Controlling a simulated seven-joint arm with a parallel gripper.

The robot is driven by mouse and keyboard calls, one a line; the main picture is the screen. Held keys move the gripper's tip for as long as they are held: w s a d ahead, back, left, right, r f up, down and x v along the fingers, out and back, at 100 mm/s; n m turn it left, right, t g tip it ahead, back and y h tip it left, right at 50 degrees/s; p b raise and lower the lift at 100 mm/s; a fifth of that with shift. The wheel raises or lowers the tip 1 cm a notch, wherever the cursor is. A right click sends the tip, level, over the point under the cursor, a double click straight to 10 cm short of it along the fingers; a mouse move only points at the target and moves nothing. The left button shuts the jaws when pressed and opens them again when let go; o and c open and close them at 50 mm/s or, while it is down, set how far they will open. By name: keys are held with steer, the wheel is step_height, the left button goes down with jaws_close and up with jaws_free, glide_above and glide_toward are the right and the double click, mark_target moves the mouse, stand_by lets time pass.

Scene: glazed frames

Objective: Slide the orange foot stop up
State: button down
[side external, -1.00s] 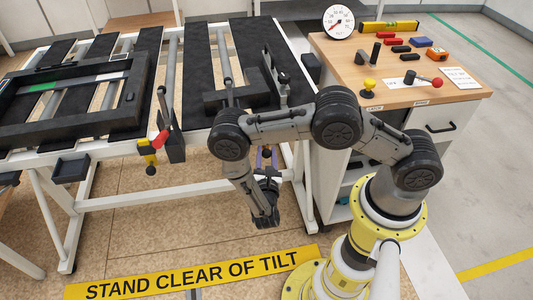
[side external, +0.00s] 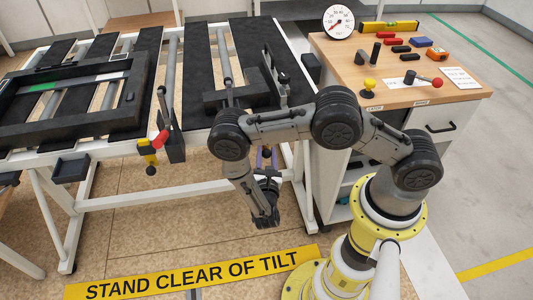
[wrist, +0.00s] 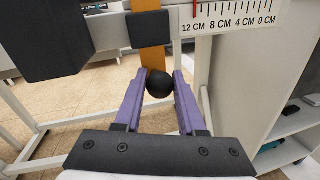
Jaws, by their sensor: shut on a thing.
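The orange foot stop (wrist: 152,38) shows in the wrist view as an upright orange strip with a round black knob (wrist: 160,84) at its lower part. My gripper (wrist: 159,90) has purple fingers, one on each side of the knob, and is shut on it. In the side external view my gripper (side external: 266,158) is low at the front edge of the tilt table, its purple fingertips partly hidden. The strip's upper end runs out of the wrist picture.
A white scale (wrist: 236,18) marked 12 CM to 0 CM is right of the strip. A black block (wrist: 52,38) hangs at upper left. A white frame leg (side external: 305,185) and the wooden-topped cabinet (side external: 440,95) stand close to my arm. Open floor lies below my gripper.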

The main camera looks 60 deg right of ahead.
mark_target(267, 150)
steer(key=shift+r, duration=0.1)
steer(key=shift+r, duration=2.6)
steer(key=c, duration=0.5)
jaws_free()
steer(key=shift+f, duration=0.1)
steer(key=v, duration=1.3)
steer(key=shift+s+a, duration=0.25)
steer(key=shift+a, duration=0.1)
